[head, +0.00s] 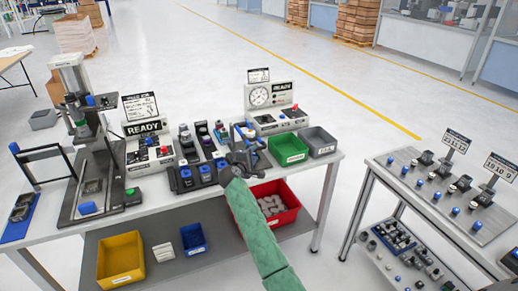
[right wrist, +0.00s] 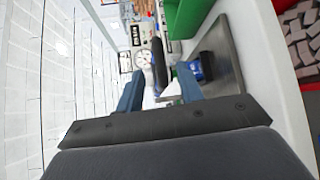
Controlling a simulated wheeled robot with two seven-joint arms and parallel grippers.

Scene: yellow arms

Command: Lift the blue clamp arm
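A clamp fixture with a blue-tipped arm (head: 239,132) stands near the right end of the workbench in the head view, just beyond my right gripper (head: 241,165). The gripper partly hides its lower part. In the right wrist view my right gripper (right wrist: 160,72) is open, its two blue-grey fingers apart. A dark upright bar (right wrist: 159,62) shows between the fingertips; I cannot tell whether it is touched. A blue part (right wrist: 196,70) on a dark plate (right wrist: 228,62) sits just beyond the right finger. My left gripper is not in view.
A green bin (head: 288,149) and a grey bin (head: 320,141) stand right of the fixture. A gauge station (head: 272,95) is behind. Blue-topped blocks (head: 204,172) stand close left. A red bin (head: 284,217) of parts is below the bench edge.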

